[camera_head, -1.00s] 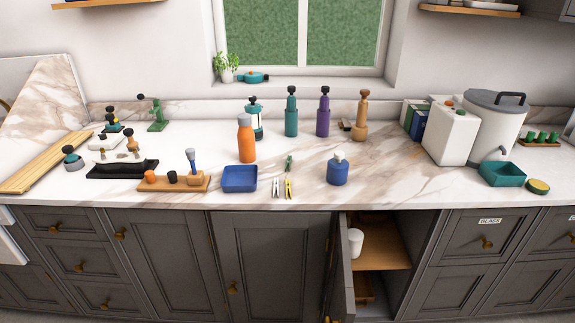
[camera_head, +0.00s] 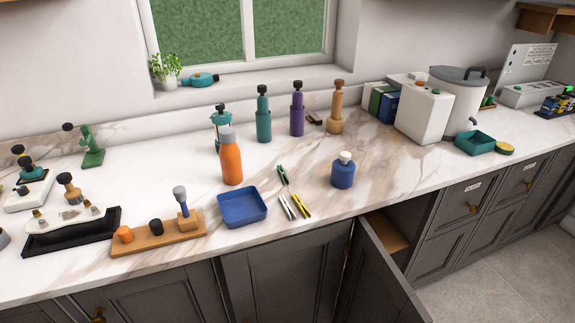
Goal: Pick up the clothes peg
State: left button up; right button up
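Three small slender items lie on the marble counter to the right of the blue tray: a green one (camera_head: 283,175), a pale grey one (camera_head: 287,207) and a yellow one (camera_head: 302,207). They are peg-like or clip-like in shape. They are too small to tell for sure which one is the clothes peg. The grey and yellow ones lie side by side near the counter's front edge, and the green one lies just behind them. Neither of my grippers is in view.
A blue tray (camera_head: 242,222) stands left of the small items, an orange bottle (camera_head: 231,160) behind it, and a blue jar (camera_head: 343,172) to the right. A wooden block (camera_head: 160,236) with tools is further left. Below, a cabinet door (camera_head: 388,275) stands open.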

aim_at(279, 168)
jog(key=i+j+z, duration=0.35)
jog(key=i+j, duration=0.45)
jog(key=k+u, duration=0.4)
jog(key=k+j+u, duration=0.2)
jog(key=u, duration=0.25)
jog(key=k, duration=0.1)
